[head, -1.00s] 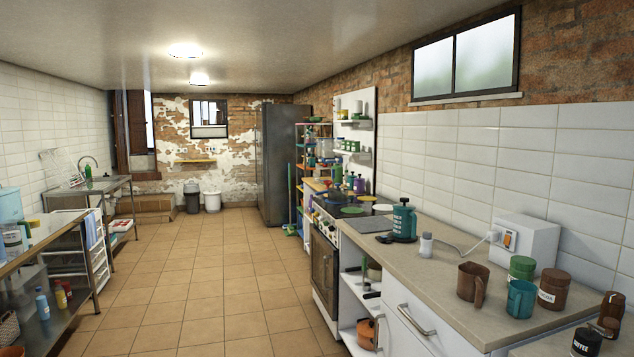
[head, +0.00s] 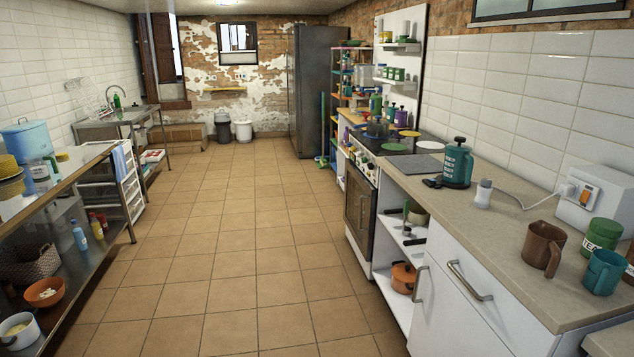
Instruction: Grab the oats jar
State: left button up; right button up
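I cannot make out a jar labelled oats. A green jar (head: 601,236) with a pale label, which seems to read TEA, stands on the right counter behind a teal mug (head: 603,271). A brown jar (head: 629,255) is cut off by the right picture edge, so its label cannot be read. Small green containers (head: 396,74) stand on the white wall shelf at the back, too small to read. Neither of my grippers is in view.
The right counter (head: 510,215) also holds a brown mug (head: 541,248), a teal French press (head: 457,165) and a white socket box (head: 590,197). A metal table (head: 75,180) runs along the left. The tiled floor (head: 230,250) between is clear.

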aim_at(354, 106)
jog(key=i+u, duration=0.1)
jog(key=i, duration=7)
jog(key=i+j+z, duration=0.1)
jog(key=i+z, duration=0.25)
jog(key=i, duration=0.2)
jog(key=i+j+z, duration=0.35)
jog(key=i, duration=0.2)
jog(key=i+j+z, duration=0.35)
jog(key=i, duration=0.2)
